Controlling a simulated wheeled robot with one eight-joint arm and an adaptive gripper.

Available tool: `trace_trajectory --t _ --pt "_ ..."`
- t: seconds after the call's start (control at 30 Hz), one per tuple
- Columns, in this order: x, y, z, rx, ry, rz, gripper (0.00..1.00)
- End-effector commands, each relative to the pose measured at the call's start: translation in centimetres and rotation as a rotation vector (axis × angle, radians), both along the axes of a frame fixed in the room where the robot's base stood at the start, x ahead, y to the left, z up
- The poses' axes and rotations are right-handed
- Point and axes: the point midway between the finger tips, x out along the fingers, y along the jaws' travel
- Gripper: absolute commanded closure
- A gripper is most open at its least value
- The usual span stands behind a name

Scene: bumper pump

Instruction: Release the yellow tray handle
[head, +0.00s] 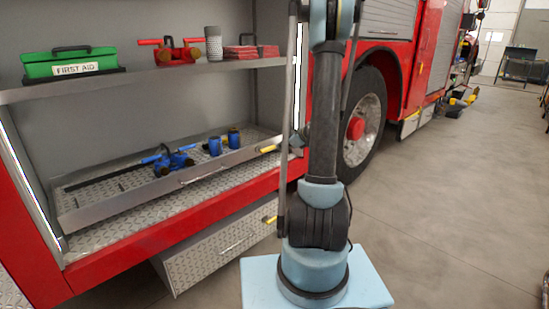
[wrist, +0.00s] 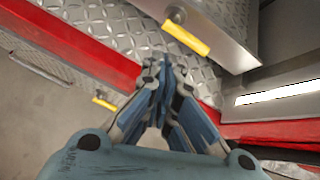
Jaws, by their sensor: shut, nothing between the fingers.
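The yellow tray handle (wrist: 187,38) sticks out from the front right corner of the metal tray (wrist: 228,30) in the wrist view. In the head view the same yellow handle (head: 268,149) shows at the right end of the pulled-out tray (head: 110,208). My gripper (wrist: 165,66) is shut and empty, with its fingertips just below the handle in the wrist view and a small gap visible between them. In the head view my gripper (head: 297,142) is mostly hidden by my arm, just right of the handle.
A second yellow handle (wrist: 104,103) sits lower, by the lower drawer (head: 222,248). Blue fittings (head: 175,162) lie in the tray. A green first aid box (head: 70,63) and red tools (head: 168,51) stand on the shelf above. The red sill (head: 170,232) runs below the tray. Open floor lies right.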

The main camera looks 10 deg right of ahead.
Motion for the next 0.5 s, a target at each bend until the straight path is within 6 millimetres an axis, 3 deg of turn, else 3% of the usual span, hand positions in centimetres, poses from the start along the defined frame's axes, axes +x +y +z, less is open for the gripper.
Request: trace_trajectory --t 0.2,0.5 --pt "3.3 -2.1 -2.8 0.176 0.041 -0.144 1.00" --pt "4.7 -3.2 -4.3 0.277 0.064 -0.219 1.00"
